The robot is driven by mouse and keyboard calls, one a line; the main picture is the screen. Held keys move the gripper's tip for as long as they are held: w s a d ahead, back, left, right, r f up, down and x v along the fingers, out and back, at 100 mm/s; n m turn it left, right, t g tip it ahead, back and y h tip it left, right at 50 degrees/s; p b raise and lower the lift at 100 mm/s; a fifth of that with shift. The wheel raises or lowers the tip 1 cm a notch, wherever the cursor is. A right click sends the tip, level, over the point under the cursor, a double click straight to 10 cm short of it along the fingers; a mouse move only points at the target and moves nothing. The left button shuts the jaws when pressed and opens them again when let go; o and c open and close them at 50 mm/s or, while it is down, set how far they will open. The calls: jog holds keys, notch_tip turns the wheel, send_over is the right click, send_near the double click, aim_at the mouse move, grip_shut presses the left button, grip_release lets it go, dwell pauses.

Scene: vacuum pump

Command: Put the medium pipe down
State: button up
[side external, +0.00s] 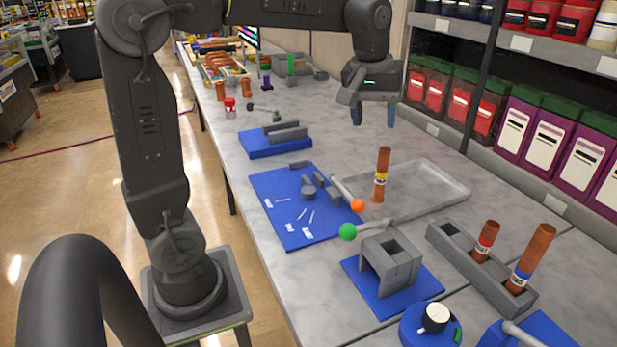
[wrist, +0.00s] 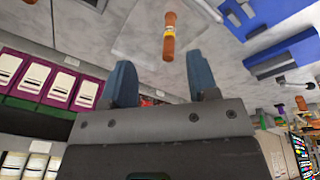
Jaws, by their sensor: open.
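The medium pipe (side external: 381,163), copper-brown with a yellow label, stands upright at the left part of a shallow grey tray (side external: 430,185). My gripper (side external: 374,117) is open and empty, above the pipe and apart from it. In the wrist view, the pipe (wrist: 169,45) shows beyond the two blue fingers of my gripper (wrist: 160,72), with nothing between them. The tray (wrist: 125,42) lies under it there.
A grey holder (side external: 450,243) at the right front holds a red-labelled pipe (side external: 486,241) and a taller blue-labelled pipe (side external: 531,258); its far slot is empty. Levers with orange (side external: 357,205) and green (side external: 347,232) knobs are near the tray. Shelves (side external: 505,45) line the right.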

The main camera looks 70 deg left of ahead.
jog(key=s+d+f+m+t, duration=0.1)
jog(key=s+d+f+m, duration=0.1)
jog(key=s, duration=0.4)
jog(key=s+d+f+m+t, duration=0.1)
jog(key=s+d+f+m, duration=0.1)
jog(key=s+m, duration=0.2)
jog(key=s+d+f+m+t, duration=0.1)
jog(key=s+d+f+m, duration=0.1)
jog(key=s, duration=0.5)
jog(key=shift+s+d+f+m, duration=0.2)
jog(key=shift+s+d+m, duration=0.15)
jog(key=shift+d+m, duration=0.25)
